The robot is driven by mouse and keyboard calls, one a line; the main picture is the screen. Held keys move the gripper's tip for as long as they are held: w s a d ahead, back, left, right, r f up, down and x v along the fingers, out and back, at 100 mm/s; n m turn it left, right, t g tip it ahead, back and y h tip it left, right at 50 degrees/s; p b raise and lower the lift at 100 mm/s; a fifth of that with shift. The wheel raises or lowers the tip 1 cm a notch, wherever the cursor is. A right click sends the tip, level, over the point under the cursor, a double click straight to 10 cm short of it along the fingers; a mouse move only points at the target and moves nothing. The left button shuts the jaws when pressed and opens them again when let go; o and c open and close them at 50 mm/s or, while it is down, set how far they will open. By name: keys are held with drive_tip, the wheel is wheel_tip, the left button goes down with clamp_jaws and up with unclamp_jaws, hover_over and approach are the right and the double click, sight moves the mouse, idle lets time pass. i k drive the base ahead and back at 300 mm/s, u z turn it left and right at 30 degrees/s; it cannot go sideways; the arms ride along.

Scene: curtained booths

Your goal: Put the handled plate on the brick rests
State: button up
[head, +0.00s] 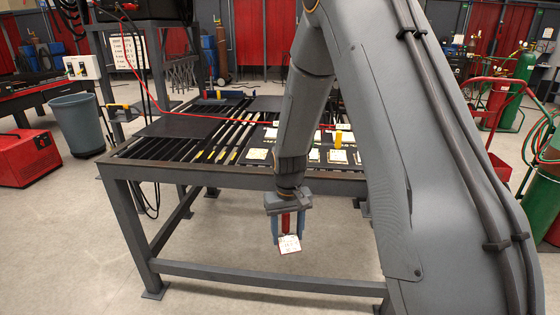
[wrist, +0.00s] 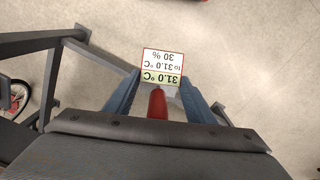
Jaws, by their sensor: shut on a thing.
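My gripper (head: 288,232) hangs in front of the table with its blue fingers pointing down. It is shut on a red-handled piece (wrist: 157,103) with a white, red-edged printed card face at its end; it also shows in the head view (head: 289,244). The card reads 31.0 °C and 30 %. I cannot tell whether this is the handled plate. An upright yellow handle (head: 338,140) stands on the table's right part among small pale flat pieces (head: 313,155). I cannot make out the brick rests for certain; my arm hides part of the table's right side.
The slatted metal table (head: 240,177) stands just beyond my gripper, with dark plates (head: 190,124) on its left part. Its lower crossbar (head: 240,276) runs near the floor. A grey bin (head: 77,124) and red machine (head: 26,157) stand left. Open floor lies in front.

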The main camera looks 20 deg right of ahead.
sight(257, 153)
drive_tip(key=u, duration=1.85)
drive_tip(key=i, duration=1.8)
drive_tip(key=z, duration=2.7)
